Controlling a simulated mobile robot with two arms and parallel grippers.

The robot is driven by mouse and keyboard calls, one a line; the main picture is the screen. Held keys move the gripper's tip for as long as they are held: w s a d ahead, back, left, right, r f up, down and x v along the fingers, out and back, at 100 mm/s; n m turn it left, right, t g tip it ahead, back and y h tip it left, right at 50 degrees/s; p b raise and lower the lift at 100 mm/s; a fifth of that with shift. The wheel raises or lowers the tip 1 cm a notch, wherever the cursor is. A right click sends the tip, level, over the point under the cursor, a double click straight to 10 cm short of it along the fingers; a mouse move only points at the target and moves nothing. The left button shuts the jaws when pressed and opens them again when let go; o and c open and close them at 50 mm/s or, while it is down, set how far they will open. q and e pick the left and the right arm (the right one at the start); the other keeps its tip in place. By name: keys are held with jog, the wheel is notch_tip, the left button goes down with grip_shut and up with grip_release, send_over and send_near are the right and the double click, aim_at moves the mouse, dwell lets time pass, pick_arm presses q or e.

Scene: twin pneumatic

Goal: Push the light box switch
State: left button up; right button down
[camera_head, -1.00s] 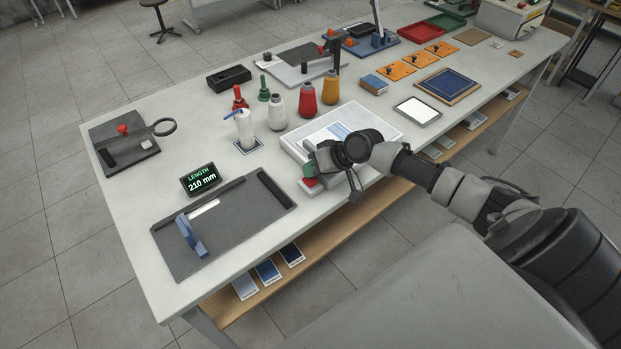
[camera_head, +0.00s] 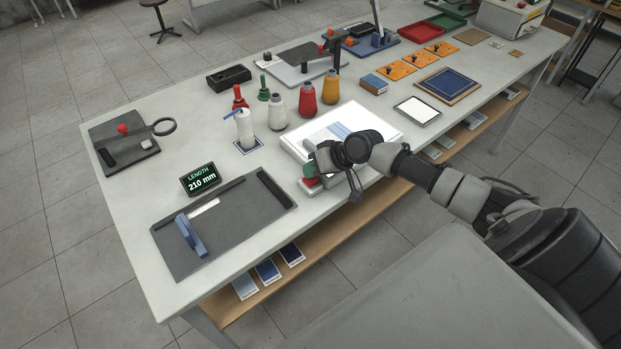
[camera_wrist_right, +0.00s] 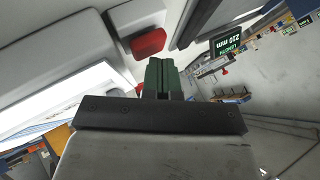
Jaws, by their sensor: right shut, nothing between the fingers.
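The light box (camera_head: 368,117) lies on the table with a bright white top and a blue striped sheet on it. Its red switch (camera_head: 309,183) sits on the near left part of the box, partly hidden by my right gripper. My right gripper (camera_head: 311,170) is shut and empty, with its green fingertips at the switch. In the right wrist view the red switch (camera_wrist_right: 148,43) is just beyond the green fingertips (camera_wrist_right: 162,72); I cannot tell whether they touch. The lit panel (camera_wrist_right: 65,100) shows at the left there. My left gripper is out of view.
A length gauge board (camera_head: 235,235) with a display (camera_head: 198,180) reading 210 mm is left of the box. Several thread cones, including a red one (camera_head: 307,100), stand behind it. A white-topped tile (camera_head: 417,111) lies to the right.

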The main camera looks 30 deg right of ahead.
jog(key=shift+f, duration=0.3)
jog(key=shift+s, duration=0.1)
jog(key=shift+r+p, duration=0.3)
jog(key=shift+p, duration=0.1)
jog(key=shift+r, duration=0.1)
notch_tip(320, 180, up, 6)
jog(key=p, duration=0.5)
